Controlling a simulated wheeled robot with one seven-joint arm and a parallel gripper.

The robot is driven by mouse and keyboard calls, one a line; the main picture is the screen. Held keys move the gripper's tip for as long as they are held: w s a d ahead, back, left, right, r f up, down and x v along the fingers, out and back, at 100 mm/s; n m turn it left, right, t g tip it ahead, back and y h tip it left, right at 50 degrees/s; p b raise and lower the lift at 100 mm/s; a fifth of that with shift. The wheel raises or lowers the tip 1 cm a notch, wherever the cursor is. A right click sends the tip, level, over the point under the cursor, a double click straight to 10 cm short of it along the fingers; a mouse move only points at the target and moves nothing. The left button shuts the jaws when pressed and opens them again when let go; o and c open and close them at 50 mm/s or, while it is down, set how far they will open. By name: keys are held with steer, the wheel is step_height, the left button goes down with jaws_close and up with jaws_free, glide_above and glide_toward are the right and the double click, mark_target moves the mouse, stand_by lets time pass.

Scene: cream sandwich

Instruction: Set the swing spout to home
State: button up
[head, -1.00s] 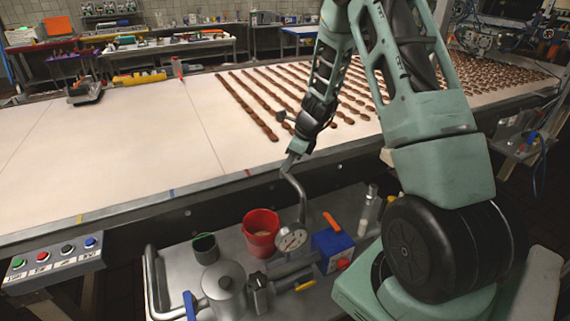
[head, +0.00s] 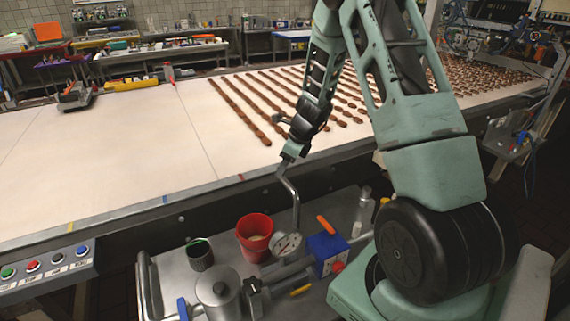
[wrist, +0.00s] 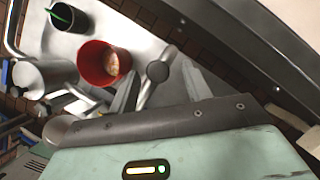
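The swing spout (head: 292,200) is a bent grey metal pipe. It rises from behind a round white dial gauge (head: 287,245) on the metal cart, and its upper end leans left toward the belt's edge. My gripper (head: 285,162) is at the upper end of the spout. In the wrist view, the fingers of my gripper (wrist: 165,90) stand apart on either side of the spout (wrist: 150,92), whose dark round end (wrist: 158,71) shows between them. The gripper looks open; I cannot tell whether a finger touches the pipe.
The white belt (head: 110,150) with rows of brown pieces lies behind. A button panel (head: 45,268) is at the left.

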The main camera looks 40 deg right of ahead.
steer(key=b+v, duration=0.1)
steer(key=v, duration=1.6)
steer(key=shift+s, duration=0.2)
steer(key=shift+d+r, duration=0.1)
steer(key=shift+r, duration=0.05)
steer(key=s+a+f+n+g+y+b, duration=0.1)
steer(key=s+a+f+n+b, duration=0.1)
steer(key=a+n, duration=0.85)
steer(key=s+a+f+n+g+b, duration=0.15)
steer(key=a+n, duration=0.45)
steer(key=a, duration=0.9)
steer(key=s+a+f+n+h+b, duration=0.1)
steer(key=s+a+f+n, duration=0.1)
steer(key=s+a+n, duration=0.5)
steer(key=s+a+f+n+g+h+b, duration=0.1)
steer(key=s+a+f+n, duration=0.1)
steer(key=s+a+n, duration=0.5)
steer(key=s+n, duration=0.6)
steer(key=n, duration=0.1)
steer(key=shift+a+n, duration=0.25)
steer(key=shift+n, duration=0.1)
steer(key=shift+f, duration=0.1)
